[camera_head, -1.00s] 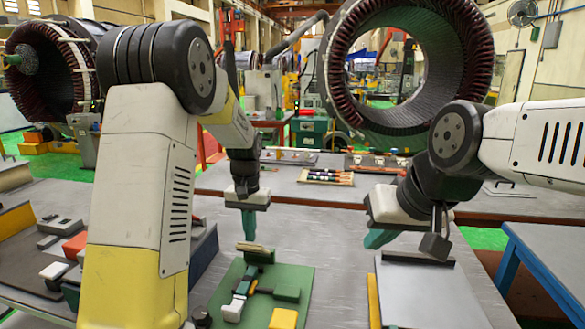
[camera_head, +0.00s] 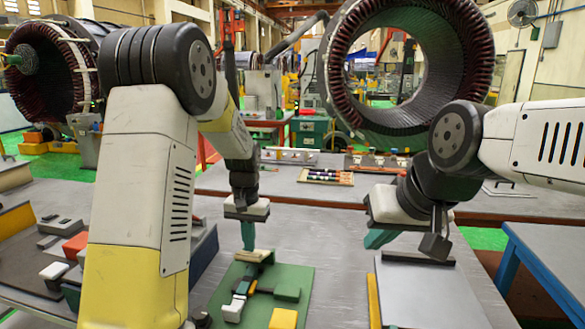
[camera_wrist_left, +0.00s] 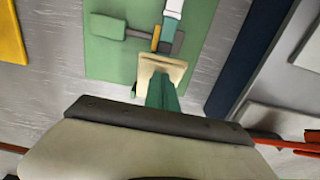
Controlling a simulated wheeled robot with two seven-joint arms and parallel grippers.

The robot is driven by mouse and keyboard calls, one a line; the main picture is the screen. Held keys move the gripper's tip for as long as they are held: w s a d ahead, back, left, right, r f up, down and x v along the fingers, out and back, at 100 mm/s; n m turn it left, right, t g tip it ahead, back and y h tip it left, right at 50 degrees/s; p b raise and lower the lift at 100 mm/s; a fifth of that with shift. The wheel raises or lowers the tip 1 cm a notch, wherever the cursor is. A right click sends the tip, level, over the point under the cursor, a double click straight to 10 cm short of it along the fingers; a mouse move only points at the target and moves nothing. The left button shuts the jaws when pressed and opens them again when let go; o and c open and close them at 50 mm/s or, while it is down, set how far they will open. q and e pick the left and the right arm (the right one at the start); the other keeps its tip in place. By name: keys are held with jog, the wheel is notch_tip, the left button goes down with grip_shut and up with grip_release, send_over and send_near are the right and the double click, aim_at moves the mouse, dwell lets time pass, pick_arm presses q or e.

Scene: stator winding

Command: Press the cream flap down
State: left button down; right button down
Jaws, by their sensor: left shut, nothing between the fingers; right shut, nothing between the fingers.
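The cream flap (camera_head: 254,256) sits at the far end of the green board (camera_head: 297,276). It also shows in the left wrist view (camera_wrist_left: 172,64) as a small cream plate. My left gripper (camera_head: 249,247) is shut and empty, pointing down at the flap's far edge. In the left wrist view its green fingers (camera_wrist_left: 162,92) overlap the near edge of the flap and seem to touch it; they hide part of it. My right gripper (camera_head: 378,240) is shut and empty, well to the right of the board.
A grey plate (camera_head: 428,290) lies to the right, under my right arm. Several loose parts lie at the left. A tray of coloured rods (camera_head: 326,176) stands on the far table.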

aim_at(249, 255)
pick_arm(q)
jog(key=shift+f, duration=0.1)
jog(key=shift+s+a+f, duration=0.1)
jog(key=shift+s+f, duration=0.1)
jog(key=shift+f, duration=0.3)
jog(key=shift+s+f, duration=0.2)
jog(key=shift+f, duration=0.5)
jog(key=shift+s+f, duration=0.15)
jog(key=shift+f, duration=0.4)
jog(key=shift+r, duration=4.05)
